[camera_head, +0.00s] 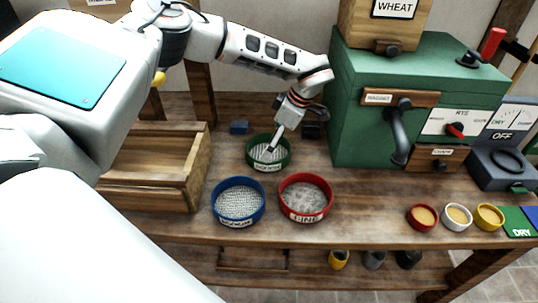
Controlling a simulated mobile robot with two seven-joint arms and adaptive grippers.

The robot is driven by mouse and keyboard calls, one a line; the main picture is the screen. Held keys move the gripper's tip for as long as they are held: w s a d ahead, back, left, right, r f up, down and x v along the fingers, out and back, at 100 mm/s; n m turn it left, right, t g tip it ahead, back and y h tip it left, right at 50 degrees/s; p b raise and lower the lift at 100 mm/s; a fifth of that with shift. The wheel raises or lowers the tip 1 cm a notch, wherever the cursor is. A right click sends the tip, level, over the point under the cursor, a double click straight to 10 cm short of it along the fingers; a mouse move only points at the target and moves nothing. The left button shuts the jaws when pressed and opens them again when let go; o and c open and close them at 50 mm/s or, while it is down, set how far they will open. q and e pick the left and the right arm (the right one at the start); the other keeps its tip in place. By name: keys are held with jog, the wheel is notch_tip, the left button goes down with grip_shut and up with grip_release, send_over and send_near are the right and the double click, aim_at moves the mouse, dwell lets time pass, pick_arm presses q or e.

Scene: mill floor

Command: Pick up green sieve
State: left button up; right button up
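The green sieve (268,166) stands on the wooden bench behind two other sieves, with a label on its front and a pale mesh inside. My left gripper (268,155) reaches down from above, and its fingertips are over or inside the green sieve's right half. The fingers overlap in this view, so I cannot tell whether they are apart, or whether they touch the rim or mesh. The green sieve looks level on the bench. My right gripper is not in view.
A blue sieve (238,217) and a red sieve (305,215) stand close in front. A wooden crate (195,168) is left. A green machine (350,120) with a grey crank stands right. Small red, white and yellow bowls sit front right. Small dark blocks lie behind the green sieve.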

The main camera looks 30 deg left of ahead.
pick_arm(q)
jog(key=x, duration=0.3)
jog(key=shift+f, duration=0.35)
jog(key=c, duration=0.9)
jog(key=shift+r, duration=0.1)
jog(key=shift+c, duration=0.3)
